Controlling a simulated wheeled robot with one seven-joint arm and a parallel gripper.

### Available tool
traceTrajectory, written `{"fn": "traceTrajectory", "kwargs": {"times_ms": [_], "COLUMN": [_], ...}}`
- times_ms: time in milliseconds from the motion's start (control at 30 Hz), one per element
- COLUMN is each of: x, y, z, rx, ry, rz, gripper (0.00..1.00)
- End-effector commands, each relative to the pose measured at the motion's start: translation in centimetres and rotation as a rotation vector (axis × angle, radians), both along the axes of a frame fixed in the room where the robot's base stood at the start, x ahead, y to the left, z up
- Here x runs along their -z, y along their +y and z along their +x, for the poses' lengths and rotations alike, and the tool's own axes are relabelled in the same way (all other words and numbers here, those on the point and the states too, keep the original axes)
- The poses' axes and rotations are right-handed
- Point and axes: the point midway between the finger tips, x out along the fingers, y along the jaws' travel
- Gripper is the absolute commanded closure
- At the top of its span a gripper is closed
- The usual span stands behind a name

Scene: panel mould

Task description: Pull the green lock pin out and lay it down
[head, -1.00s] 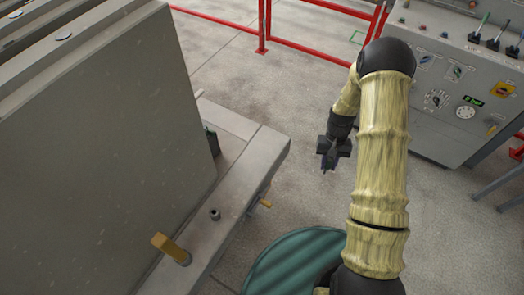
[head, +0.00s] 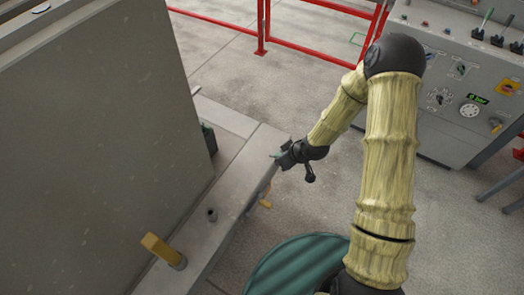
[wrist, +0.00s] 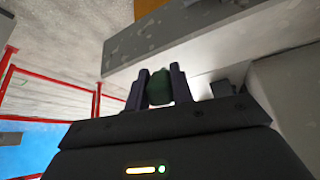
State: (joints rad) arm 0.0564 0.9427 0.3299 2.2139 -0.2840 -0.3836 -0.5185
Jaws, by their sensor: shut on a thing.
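My gripper (head: 280,157) is at the right end of the grey beam in the head view, its fingers pointing left. In the wrist view my gripper (wrist: 160,85) is shut on the green lock pin (wrist: 159,88), which shows as a dark green block between the two fingers. The grey beam (wrist: 205,45) lies just beyond the fingertips there. The pin's far end is hidden, so I cannot tell whether it sits in a hole. In the head view the fingers mostly hide the pin.
A large grey panel (head: 95,150) stands on the left. A teal round drum top (head: 295,265) is below. A control cabinet (head: 455,110) stands right; red rails (head: 215,18) are behind.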

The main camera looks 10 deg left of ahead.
Motion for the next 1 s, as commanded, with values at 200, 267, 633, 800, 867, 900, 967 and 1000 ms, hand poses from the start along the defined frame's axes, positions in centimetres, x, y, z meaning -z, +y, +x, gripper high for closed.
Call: {"fn": "traceTrajectory", "kwargs": {"times_ms": [200, 267, 633, 800, 867, 900, 967, 1000], "x": [-2.3, -3.2, -5.4, -5.4, -5.2, -5.1, -4.8, -4.5], "y": [4.1, 5.1, 7.2, 7.2, 7.2, 7.2, 7.2, 7.2], "z": [-0.1, -0.2, -0.7, -0.7, -0.7, -0.7, -0.8, -0.8], "rx": [-0.175, -0.212, -0.284, -0.284, -0.284, -0.284, -0.284, -0.284], "ry": [-0.111, -0.131, -0.166, -0.163, -0.163, -0.163, -0.163, -0.163], "rz": [0.169, 0.207, 0.279, 0.279, 0.279, 0.279, 0.279, 0.279], "gripper": [1.00, 1.00, 1.00, 1.00, 1.00, 1.00, 1.00, 1.00]}}
